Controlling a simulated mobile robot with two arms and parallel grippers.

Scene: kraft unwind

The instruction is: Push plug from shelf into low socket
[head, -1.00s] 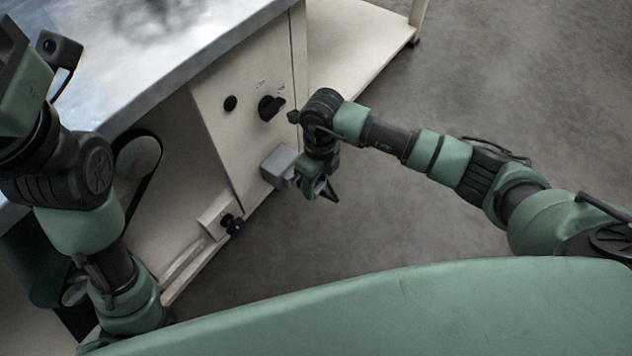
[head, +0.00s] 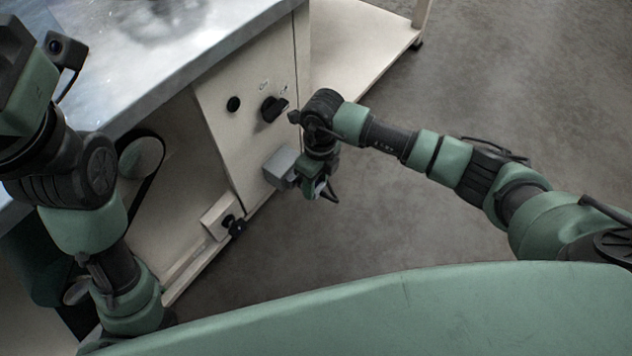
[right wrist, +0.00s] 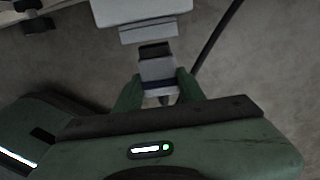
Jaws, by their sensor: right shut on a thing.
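My right gripper (head: 320,187) is low beside the machine's front and is shut on the plug. In the right wrist view its two green fingers (right wrist: 158,82) grip the sides of the plug (right wrist: 157,69), a light grey block with a dark blue band and black front end. The plug's black end points at a pale grey box (right wrist: 140,12), apparently the low socket, with a small gap visible. This grey box (head: 283,166) also shows in the head view, low on the panel; its opening is hidden. My left gripper's fingers are outside the head view.
The cream panel carries a black rotary knob (head: 273,108) and a round dark button (head: 233,104). A small box with a black knob (head: 232,225) sits lower left. A metal worktop (head: 170,45) is above. A low cream shelf (head: 355,45) stands behind. Floor to the right is clear.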

